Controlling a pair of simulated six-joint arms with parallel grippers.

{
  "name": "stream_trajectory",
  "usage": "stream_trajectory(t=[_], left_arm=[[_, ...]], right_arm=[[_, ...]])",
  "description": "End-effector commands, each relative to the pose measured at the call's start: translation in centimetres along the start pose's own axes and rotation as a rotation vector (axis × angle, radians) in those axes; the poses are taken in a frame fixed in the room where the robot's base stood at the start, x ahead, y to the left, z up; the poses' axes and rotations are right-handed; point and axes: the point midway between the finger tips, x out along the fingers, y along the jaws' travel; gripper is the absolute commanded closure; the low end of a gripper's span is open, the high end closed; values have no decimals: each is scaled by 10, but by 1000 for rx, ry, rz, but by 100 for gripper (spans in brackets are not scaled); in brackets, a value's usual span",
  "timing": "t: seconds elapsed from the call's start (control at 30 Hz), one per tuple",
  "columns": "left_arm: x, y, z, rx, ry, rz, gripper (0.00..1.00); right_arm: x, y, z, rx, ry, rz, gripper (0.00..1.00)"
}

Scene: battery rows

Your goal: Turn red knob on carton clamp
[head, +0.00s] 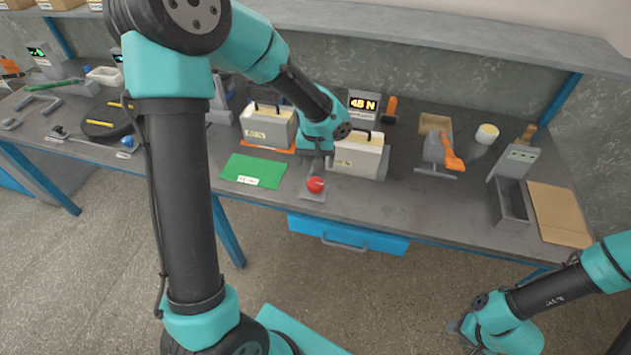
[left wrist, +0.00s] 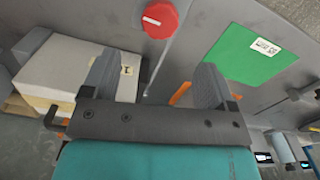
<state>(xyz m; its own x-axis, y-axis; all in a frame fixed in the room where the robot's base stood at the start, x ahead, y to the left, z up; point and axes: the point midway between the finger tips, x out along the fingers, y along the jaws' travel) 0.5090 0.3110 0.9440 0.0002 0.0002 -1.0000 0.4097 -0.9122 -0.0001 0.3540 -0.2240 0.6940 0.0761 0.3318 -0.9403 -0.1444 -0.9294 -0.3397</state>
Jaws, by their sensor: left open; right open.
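The red knob (head: 315,185) sits on a small grey plate in front of the white carton (head: 352,158) at the bench's front edge. In the left wrist view the red knob (left wrist: 160,18) is at the top centre, beyond the fingertips. My left gripper (head: 318,162) is just above and behind the knob in the head view, partly hidden by its own wrist. In the left wrist view its jaws (left wrist: 155,78) are open and empty, apart from the knob. The carton (left wrist: 75,68) also shows at left there. My right gripper (head: 460,328) is open at the lower right, off the bench.
A green mat (head: 245,165) lies left of the knob. A second carton (head: 268,130) stands behind it. A display (head: 363,104) reads about 45 N. An orange-handled clamp (head: 440,150) and a grey bin (head: 512,205) stand to the right. A blue drawer (head: 345,235) hangs below.

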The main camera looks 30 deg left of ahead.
Motion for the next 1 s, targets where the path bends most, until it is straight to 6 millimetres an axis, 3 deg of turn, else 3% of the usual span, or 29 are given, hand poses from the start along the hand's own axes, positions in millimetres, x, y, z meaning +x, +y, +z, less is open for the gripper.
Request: stream_trajectory(t=[0.5, 0.7, 1.0], left_arm=[[84, -1, 1, 1, -3, -1, 20], [96, 0, 1, 1, -3, 0, 20], [97, 0, 1, 1, -2, 1, 22]], right_arm=[[0, 0, 0, 0, 0, 0, 57], [0, 0, 0, 0, 0, 0, 57], [0, 0, 0, 0, 0, 0, 57]])
